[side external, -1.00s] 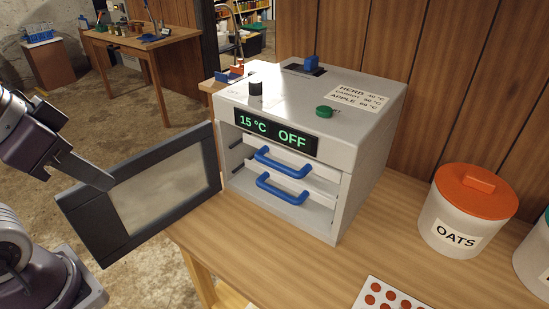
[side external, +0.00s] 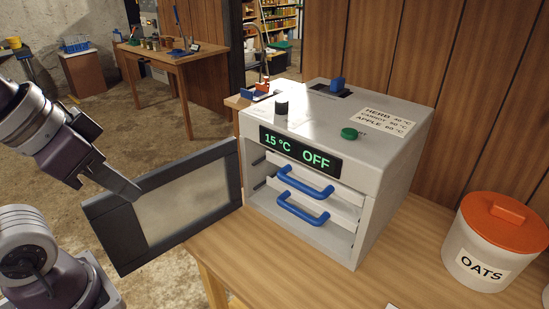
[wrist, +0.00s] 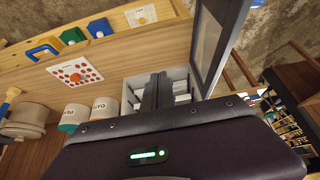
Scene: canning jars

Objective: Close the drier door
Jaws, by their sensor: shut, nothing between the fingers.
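The drier (side external: 325,140) is a pale grey box on the bench, its display reading 15 °C and OFF. Its dark-framed door (side external: 185,205) with a cloudy pane stands wide open, swung out to the left from the drier's left front edge. Two trays with blue handles (side external: 303,184) sit inside. My gripper (side external: 136,194) is shut and empty, its fingertips overlapping the door's upper part near the free end; contact cannot be told. In the wrist view, the shut fingers (wrist: 158,88) point toward the drier, with the door (wrist: 212,45) to their right.
A white oats tub (side external: 480,262) with an orange lid stands on the bench right of the drier. A wood-panel wall (side external: 385,60) rises behind. A second table (side external: 175,62) stands far back left. The floor beyond the door is open.

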